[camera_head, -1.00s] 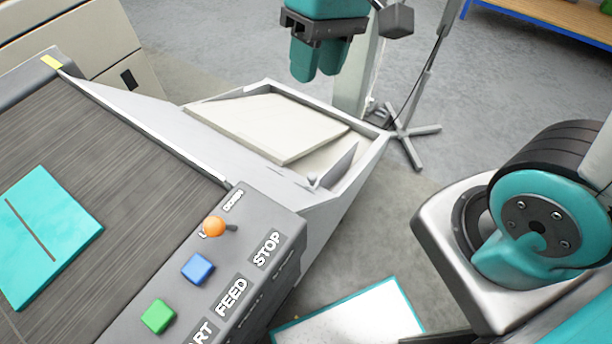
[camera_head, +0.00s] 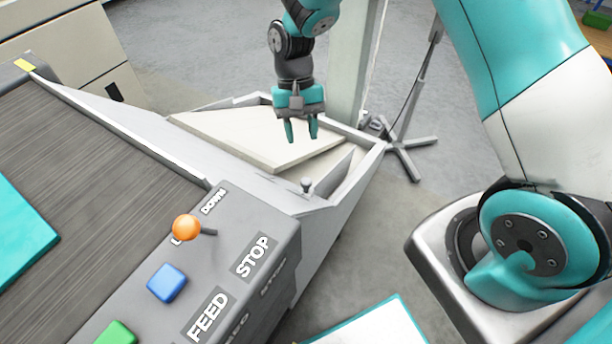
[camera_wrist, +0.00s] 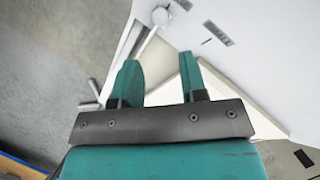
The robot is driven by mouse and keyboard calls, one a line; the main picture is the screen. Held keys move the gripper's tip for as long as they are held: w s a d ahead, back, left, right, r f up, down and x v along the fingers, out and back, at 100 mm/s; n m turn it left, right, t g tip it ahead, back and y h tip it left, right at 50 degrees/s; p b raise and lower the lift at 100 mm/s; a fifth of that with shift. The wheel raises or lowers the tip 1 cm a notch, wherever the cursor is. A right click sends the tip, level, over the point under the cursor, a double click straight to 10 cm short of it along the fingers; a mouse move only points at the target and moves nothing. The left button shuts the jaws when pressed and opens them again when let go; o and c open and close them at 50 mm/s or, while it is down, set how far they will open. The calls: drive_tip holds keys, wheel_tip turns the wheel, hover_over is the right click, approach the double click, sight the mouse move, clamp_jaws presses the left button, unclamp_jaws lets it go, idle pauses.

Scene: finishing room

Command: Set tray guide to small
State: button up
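The pale tray (camera_head: 375,165) extends from the side of the grey conveyor machine, with cream sheets (camera_head: 255,140) lying in it. A small grey knob (camera_head: 306,185) stands at the tray's near edge, beside an upright grey plate (camera_head: 345,180) that looks like the tray guide. My gripper (camera_head: 301,130) is above the tray, pointing down, with its teal fingers apart and empty, beyond the knob. In the wrist view the round knob (camera_wrist: 160,16) lies ahead of the open fingers (camera_wrist: 158,65), next to dark labels (camera_wrist: 218,34) too small to read. No contact shows.
The control panel has an orange-tipped lever (camera_head: 187,228), a blue button (camera_head: 167,284) and a green button (camera_head: 116,334). A teal board (camera_head: 20,225) lies on the conveyor belt (camera_head: 90,165). A stand with splayed feet (camera_head: 400,145) is behind the tray.

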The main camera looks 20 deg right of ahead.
sight(306, 179)
drive_tip(key=x, duration=1.1)
drive_tip(key=shift+a+f, duration=0.1)
